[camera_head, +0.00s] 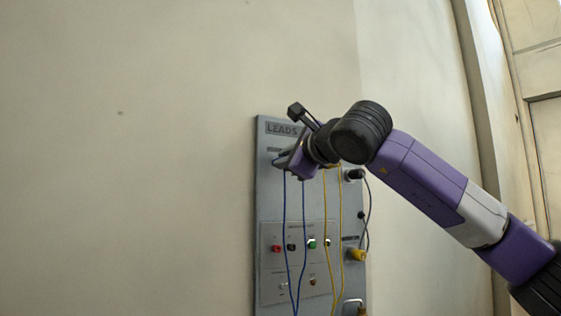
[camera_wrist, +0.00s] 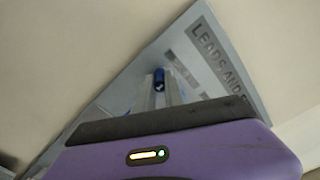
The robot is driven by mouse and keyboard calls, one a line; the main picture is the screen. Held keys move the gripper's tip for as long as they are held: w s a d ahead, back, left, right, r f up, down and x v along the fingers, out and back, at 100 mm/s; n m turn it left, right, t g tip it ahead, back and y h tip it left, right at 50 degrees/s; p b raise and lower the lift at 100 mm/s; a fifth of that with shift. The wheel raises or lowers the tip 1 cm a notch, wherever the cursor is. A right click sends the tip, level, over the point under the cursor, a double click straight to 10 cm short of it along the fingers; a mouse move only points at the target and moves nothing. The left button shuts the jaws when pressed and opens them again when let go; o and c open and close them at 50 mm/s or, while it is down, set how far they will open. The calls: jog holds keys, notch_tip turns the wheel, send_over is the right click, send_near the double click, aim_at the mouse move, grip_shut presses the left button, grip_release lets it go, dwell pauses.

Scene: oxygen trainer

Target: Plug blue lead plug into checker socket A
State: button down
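My gripper (camera_head: 277,160) is at the upper left of the grey board, just below its LEADS label; its fingers are small and partly hidden there. In the wrist view the blue lead plug (camera_wrist: 159,79) shows at the tips of the two pale fingers, in front of the board. The fingers are close about it, but whether they grip it is unclear. Blue leads (camera_head: 286,225) hang from near the gripper down the board. Checker socket A cannot be picked out; a lower panel (camera_head: 268,290) carries several coloured round fittings, with lettering too small to read.
The grey board (camera_head: 262,205) is upright against a plain wall (camera_head: 130,180). Yellow leads (camera_head: 341,220) hang right of the blue ones. A black fitting (camera_head: 354,174) and a yellow one (camera_head: 358,254) stick out at the right edge. Space left of the board is clear.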

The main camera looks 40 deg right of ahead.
jog(key=shift+s, duration=0.1)
jog(key=shift+b+v, duration=1.8)
jog(key=shift+v, duration=0.65)
